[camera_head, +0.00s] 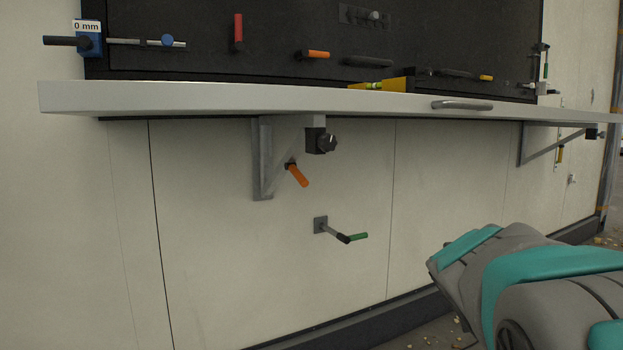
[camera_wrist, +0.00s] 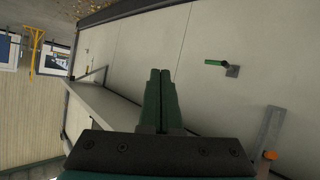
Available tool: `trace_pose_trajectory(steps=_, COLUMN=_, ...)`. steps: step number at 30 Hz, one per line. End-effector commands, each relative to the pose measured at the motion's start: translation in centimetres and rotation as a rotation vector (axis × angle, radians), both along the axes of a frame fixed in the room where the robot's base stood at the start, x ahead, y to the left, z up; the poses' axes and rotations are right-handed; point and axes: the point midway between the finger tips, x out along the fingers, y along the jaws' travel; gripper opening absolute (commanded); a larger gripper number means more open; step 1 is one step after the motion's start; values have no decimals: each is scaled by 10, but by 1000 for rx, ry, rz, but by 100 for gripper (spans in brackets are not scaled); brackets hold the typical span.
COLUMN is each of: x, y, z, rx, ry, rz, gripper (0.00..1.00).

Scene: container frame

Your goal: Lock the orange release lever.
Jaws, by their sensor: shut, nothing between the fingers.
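An orange lever (camera_head: 298,175) sits on the grey bracket (camera_head: 263,160) under the white shelf, its free end angled down and to the right. In the wrist view the lever (camera_wrist: 270,155) shows small at the lower right, beside the bracket (camera_wrist: 268,130). A second orange handle (camera_head: 318,54) is on the black panel above the shelf; which one is the release lever is not labelled. My gripper (camera_wrist: 160,73) is shut and empty, apart from the lever. The gripper does not show in the head view, where only my arm appears at the lower right.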

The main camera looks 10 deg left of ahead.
Motion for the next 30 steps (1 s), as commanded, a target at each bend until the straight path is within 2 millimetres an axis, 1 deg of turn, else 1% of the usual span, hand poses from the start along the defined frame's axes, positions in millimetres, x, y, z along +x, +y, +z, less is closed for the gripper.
trace_pose_trajectory(steps=1, x=20, y=12, z=14, rx=-8, ry=-70, rz=39, gripper=0)
trace_pose_trajectory(steps=2, x=32, y=21, z=26, rx=-9, ry=-116, rz=67, gripper=0)
trace_pose_trajectory(steps=3, x=46, y=35, z=42, rx=-10, ry=-176, rz=110, gripper=0)
trace_pose_trajectory(steps=5, x=65, y=58, z=63, rx=-9, ry=-257, rz=179, gripper=0)
trace_pose_trajectory(steps=6, x=74, y=75, z=76, rx=-8, ry=-306, rz=227, gripper=0)
trace_pose_trajectory(steps=8, x=87, y=103, z=94, rx=-5, ry=-375, rz=308, gripper=0)
trace_pose_trajectory(steps=9, x=94, y=122, z=104, rx=0, ry=-417, rz=365, gripper=0)
trace_pose_trajectory(steps=11, x=101, y=151, z=116, rx=12, ry=-466, rz=449, gripper=0)
trace_pose_trajectory(steps=12, x=103, y=168, z=122, rx=18, ry=-493, rz=500, gripper=0)
trace_pose_trajectory(steps=15, x=105, y=209, z=134, rx=35, ry=-544, rz=621, gripper=0)
trace_pose_trajectory(steps=18, x=104, y=237, z=137, rx=50, ry=-567, rz=708, gripper=0)
trace_pose_trajectory(steps=21, x=101, y=253, z=139, rx=60, ry=-578, rz=759, gripper=0)
trace_pose_trajectory(steps=23, x=100, y=257, z=140, rx=62, ry=-582, rz=775, gripper=0)
trace_pose_trajectory(steps=30, x=100, y=260, z=141, rx=64, ry=-584, rz=783, gripper=0)
